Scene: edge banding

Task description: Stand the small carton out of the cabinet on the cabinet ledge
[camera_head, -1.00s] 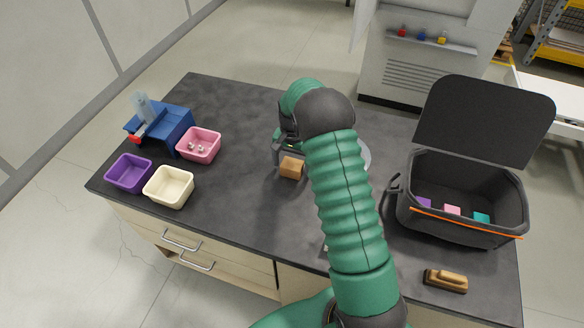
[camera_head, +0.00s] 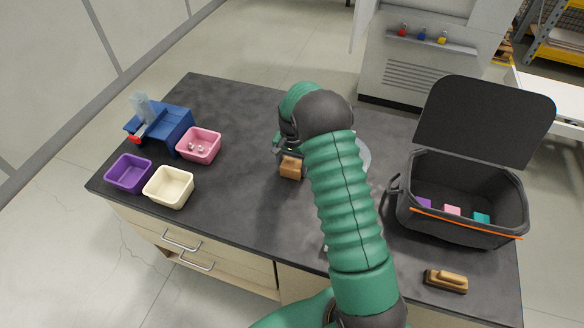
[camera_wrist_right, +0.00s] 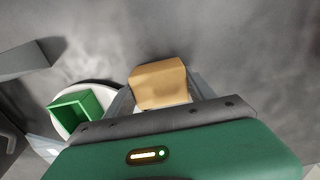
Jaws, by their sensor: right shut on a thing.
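A small brown carton (camera_head: 291,168) is at the middle of the dark worktop in the head view. My right gripper (camera_head: 288,157) is shut on it from above. In the right wrist view the carton (camera_wrist_right: 159,84) sits between the two fingers of my right gripper (camera_wrist_right: 161,98). Whether its underside touches the worktop cannot be told. A grey cabinet (camera_head: 412,75) with a narrow ledge (camera_head: 460,46) stands on the floor behind the worktop. My left gripper is in neither current view.
A white plate (camera_wrist_right: 62,122) with an open green box (camera_wrist_right: 77,108) lies close by, mostly hidden by my arm in the head view. Purple (camera_head: 130,173), cream (camera_head: 169,187) and pink (camera_head: 199,146) bins stand left. An open black bag (camera_head: 465,205) and a brush (camera_head: 446,280) are right.

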